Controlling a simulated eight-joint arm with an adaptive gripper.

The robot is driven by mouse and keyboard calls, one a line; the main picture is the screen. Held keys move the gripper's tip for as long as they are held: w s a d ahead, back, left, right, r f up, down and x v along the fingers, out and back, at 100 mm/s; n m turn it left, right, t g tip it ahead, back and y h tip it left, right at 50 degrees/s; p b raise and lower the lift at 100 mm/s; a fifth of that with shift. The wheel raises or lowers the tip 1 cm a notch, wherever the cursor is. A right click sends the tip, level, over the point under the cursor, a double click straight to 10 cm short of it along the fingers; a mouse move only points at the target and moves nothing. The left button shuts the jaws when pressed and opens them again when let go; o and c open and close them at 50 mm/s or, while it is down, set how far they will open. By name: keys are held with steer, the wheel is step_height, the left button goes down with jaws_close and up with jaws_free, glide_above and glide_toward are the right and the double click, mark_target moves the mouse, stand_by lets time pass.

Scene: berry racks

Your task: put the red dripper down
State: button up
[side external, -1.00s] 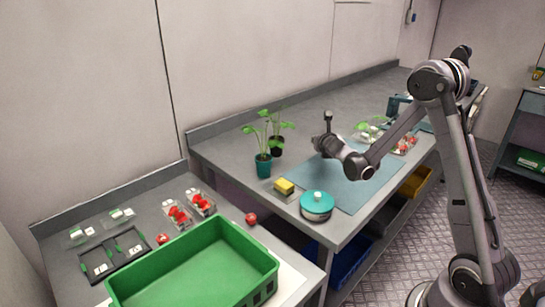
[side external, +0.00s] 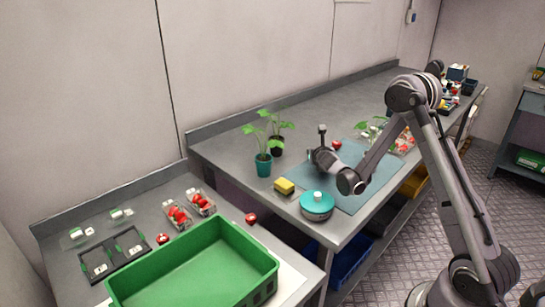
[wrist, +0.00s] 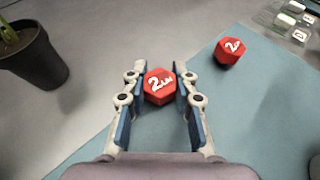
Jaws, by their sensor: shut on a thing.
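A red dripper (wrist: 158,86) with white "2 L/H" lettering is between the two fingers of my gripper (wrist: 159,80) in the wrist view. The fingers touch it on both sides, and my gripper is shut on it. It is over the edge between the grey worktop and the blue-green mat; I cannot tell whether it touches the surface. In the side view, my gripper (side external: 318,166) is low by the mat's left edge, and the held dripper is hidden. A second red dripper (wrist: 229,50) lies apart on the right; it also shows behind my gripper in the side view (side external: 336,144).
A dark plant pot (wrist: 35,58) stands left in the wrist view. A yellow sponge (side external: 284,187) and a teal plant pot (side external: 263,165) are left. Clear punnets stand at the right.

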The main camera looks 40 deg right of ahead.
steer(key=o, duration=0.8)
